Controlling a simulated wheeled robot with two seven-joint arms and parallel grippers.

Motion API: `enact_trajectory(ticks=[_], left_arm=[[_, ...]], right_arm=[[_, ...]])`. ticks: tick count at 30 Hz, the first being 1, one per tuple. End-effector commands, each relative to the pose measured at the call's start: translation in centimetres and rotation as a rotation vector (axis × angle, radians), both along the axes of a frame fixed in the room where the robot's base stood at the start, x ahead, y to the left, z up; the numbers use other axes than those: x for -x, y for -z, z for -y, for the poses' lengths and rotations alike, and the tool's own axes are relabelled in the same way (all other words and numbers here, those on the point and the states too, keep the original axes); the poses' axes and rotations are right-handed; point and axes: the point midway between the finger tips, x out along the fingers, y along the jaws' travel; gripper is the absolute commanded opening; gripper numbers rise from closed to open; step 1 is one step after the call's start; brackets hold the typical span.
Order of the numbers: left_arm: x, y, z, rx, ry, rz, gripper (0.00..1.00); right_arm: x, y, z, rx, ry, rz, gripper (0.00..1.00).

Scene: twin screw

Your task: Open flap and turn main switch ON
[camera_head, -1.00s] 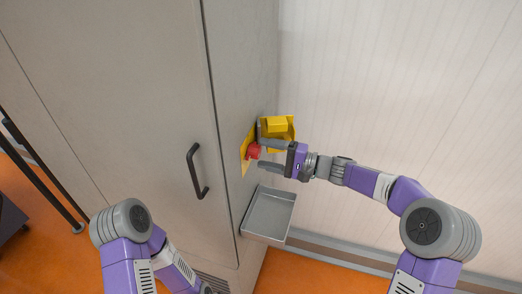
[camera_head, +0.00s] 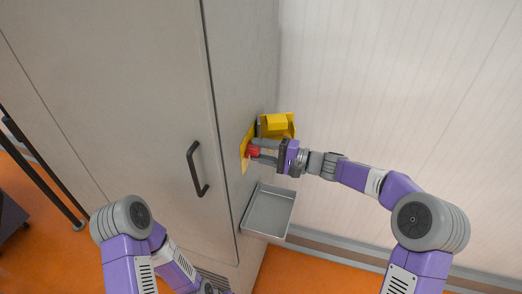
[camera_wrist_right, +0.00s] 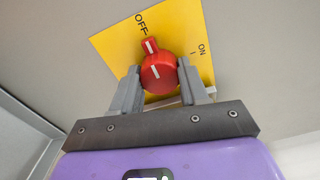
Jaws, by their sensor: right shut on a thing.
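The red main switch (camera_head: 253,152) is a round knob on a yellow plate on the cabinet's side. In the right wrist view the knob (camera_wrist_right: 158,73) has its white mark near OFF on the yellow plate (camera_wrist_right: 115,45), and ON is to the right. The yellow flap (camera_head: 277,123) stands open above and beside the switch. My right gripper (camera_head: 262,150) is shut on the red knob, with one grey finger on each side of it in the wrist view. My left arm shows at the lower left, but its gripper is out of view.
A grey open tray (camera_head: 268,212) is fixed to the cabinet side below the switch. The grey cabinet (camera_head: 125,80) has a dark door handle (camera_head: 197,170). A pale wall (camera_head: 400,80) stands to the right, behind my right arm.

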Motion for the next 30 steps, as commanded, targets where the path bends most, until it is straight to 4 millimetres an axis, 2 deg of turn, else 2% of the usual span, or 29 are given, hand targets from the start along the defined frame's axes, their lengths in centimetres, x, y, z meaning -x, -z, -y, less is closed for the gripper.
enact_trajectory(ticks=[11, 30], left_arm=[[0.0, -0.7, 0.0, 0.0, 0.0, 0.0, 0.0], [0.0, -4.7, 0.0, 0.0, 0.0, 0.0, 0.0]], right_arm=[[0.0, -0.1, 0.0, -0.045, -0.001, -0.137, 0.13], [0.1, -0.3, 0.0, -0.228, -0.002, -0.701, 0.13]])
